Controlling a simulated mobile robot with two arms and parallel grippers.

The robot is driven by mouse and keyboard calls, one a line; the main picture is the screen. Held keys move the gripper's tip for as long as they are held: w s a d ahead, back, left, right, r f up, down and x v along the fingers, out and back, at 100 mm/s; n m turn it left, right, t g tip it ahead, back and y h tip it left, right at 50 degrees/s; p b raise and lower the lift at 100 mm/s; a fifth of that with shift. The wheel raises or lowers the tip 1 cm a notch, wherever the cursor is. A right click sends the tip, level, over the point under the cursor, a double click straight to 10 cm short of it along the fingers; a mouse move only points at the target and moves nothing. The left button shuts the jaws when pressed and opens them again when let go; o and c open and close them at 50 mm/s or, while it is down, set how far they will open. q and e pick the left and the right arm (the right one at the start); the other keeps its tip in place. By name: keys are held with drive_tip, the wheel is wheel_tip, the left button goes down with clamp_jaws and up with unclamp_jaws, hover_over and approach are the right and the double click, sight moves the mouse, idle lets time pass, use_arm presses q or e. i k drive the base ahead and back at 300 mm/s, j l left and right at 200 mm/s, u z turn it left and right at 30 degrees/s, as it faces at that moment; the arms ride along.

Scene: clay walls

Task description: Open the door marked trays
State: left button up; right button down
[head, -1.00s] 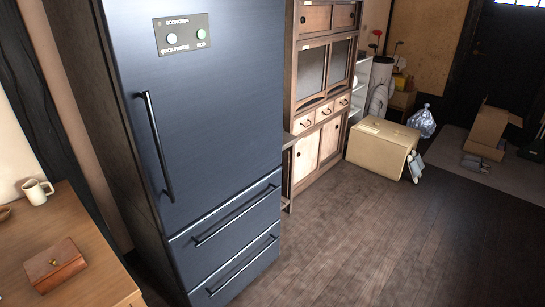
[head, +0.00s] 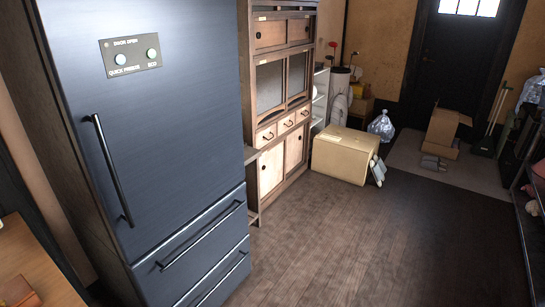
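No door marked trays can be read in this view. A wooden cabinet (head: 262,139) stands right of the fridge, with sliding doors above and below and a row of small drawers between. Small tags show near the tops of its upper doors, too small to read. The dark blue fridge (head: 160,130) stands at the left with its tall door and two lower drawers shut. Its panel carries "door open", "quick freeze" and "eco" labels. Neither of my grippers shows.
A cardboard box (head: 343,156) sits on the floor beyond the cabinet. A wooden table (head: 32,268) is at lower left. Shelving (head: 530,220) edges the right. The middle wooden floor (head: 370,240) is clear.

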sight(272, 162)
drive_tip(key=i+l+z, duration=0.3)
drive_tip(key=i, duration=0.45)
drive_tip(key=i+z, duration=0.3)
drive_tip(key=i, duration=0.45)
